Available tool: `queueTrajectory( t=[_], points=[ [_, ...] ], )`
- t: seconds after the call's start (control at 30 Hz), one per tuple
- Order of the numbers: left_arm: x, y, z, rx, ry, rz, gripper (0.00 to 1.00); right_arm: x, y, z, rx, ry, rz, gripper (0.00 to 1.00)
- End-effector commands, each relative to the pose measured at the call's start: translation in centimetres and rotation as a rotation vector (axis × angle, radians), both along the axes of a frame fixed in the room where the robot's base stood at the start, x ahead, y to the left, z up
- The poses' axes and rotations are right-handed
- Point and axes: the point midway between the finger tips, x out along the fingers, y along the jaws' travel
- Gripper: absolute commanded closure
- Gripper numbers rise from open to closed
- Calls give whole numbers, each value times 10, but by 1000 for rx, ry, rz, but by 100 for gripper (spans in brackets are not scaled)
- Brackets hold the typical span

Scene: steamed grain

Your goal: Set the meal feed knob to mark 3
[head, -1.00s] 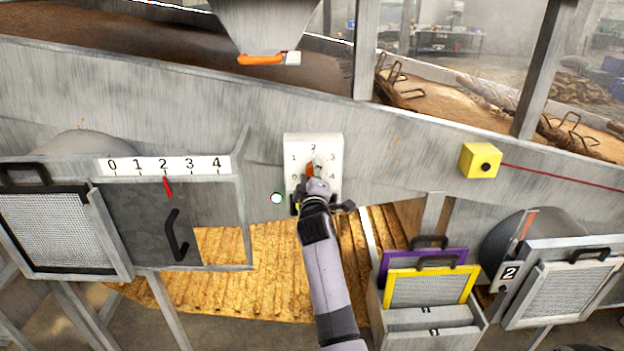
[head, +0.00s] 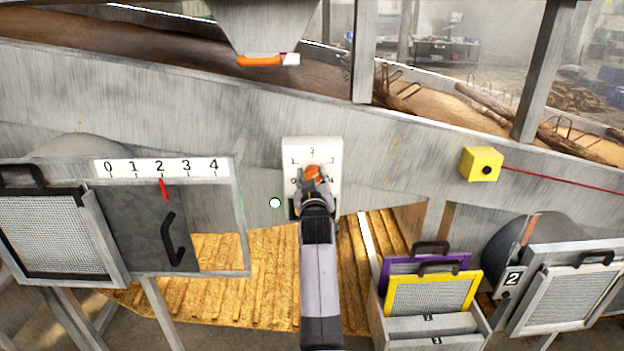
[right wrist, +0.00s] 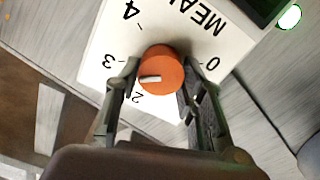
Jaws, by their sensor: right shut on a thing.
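The orange meal feed knob (head: 313,172) sits on a white dial plate (head: 330,152) on the grey machine wall. In the right wrist view the knob (right wrist: 168,62) has a white pointer line, which points between marks 2 and 3 on the dial plate (right wrist: 100,75). Marks 0 and 4 also show there; mark 1 is hidden behind a finger. My right gripper (head: 314,188) is shut on the knob, with one finger on each side of it in the right wrist view (right wrist: 160,92). My left gripper is not in view.
A small round lamp (head: 275,203) is left of the dial plate. A sliding gate with a 0–4 scale (head: 162,168) is at the left, its red pointer near 2. A yellow box (head: 480,164) with a red cord is at the right. Framed screens (head: 432,293) stand in a rack below.

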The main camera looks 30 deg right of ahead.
Motion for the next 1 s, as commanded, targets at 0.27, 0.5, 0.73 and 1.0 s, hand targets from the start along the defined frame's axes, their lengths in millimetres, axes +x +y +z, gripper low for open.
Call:
queueTrajectory(
  t=[0.27, 0.5, 0.73, 1.0],
  points=[
    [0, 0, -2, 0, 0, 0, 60, -1, 1, -9, 94, -36, 0, 91],
    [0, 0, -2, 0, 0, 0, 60, -1, 0, -10, 114, -45, 0, 91],
    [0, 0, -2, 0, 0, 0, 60, -1, 0, -10, 114, -45, 0, 91],
    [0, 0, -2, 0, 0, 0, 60, 0, 0, -7, 111, -51, 0, 51]
  ],
)
